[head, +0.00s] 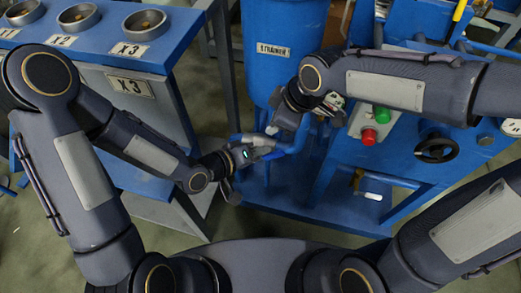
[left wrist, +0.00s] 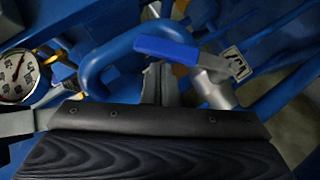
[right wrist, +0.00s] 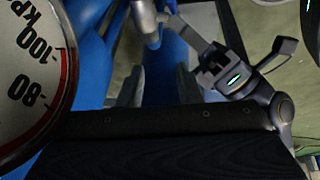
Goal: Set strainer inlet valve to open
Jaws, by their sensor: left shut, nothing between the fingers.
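The strainer (head: 272,52) is a blue vessel with a white label, at the top middle of the head view. In the left wrist view, a valve with a blue lever handle (left wrist: 167,47) and a silver body (left wrist: 214,88) sits by a curved blue pipe. My left gripper (left wrist: 160,72) is shut and empty, its tips just under the lever; whether they touch it, I cannot tell. It also shows in the head view (head: 272,140), low beside the strainer. My right gripper (right wrist: 158,88) is open and empty, above and close to the left one.
A round pressure gauge (right wrist: 28,75) is very near my right gripper; a gauge (left wrist: 18,75) also shows in the left wrist view. Red (head: 369,136) and green (head: 381,114) buttons and a black handwheel (head: 436,147) are at the right. A bench with round cups (head: 145,24) stands at the left.

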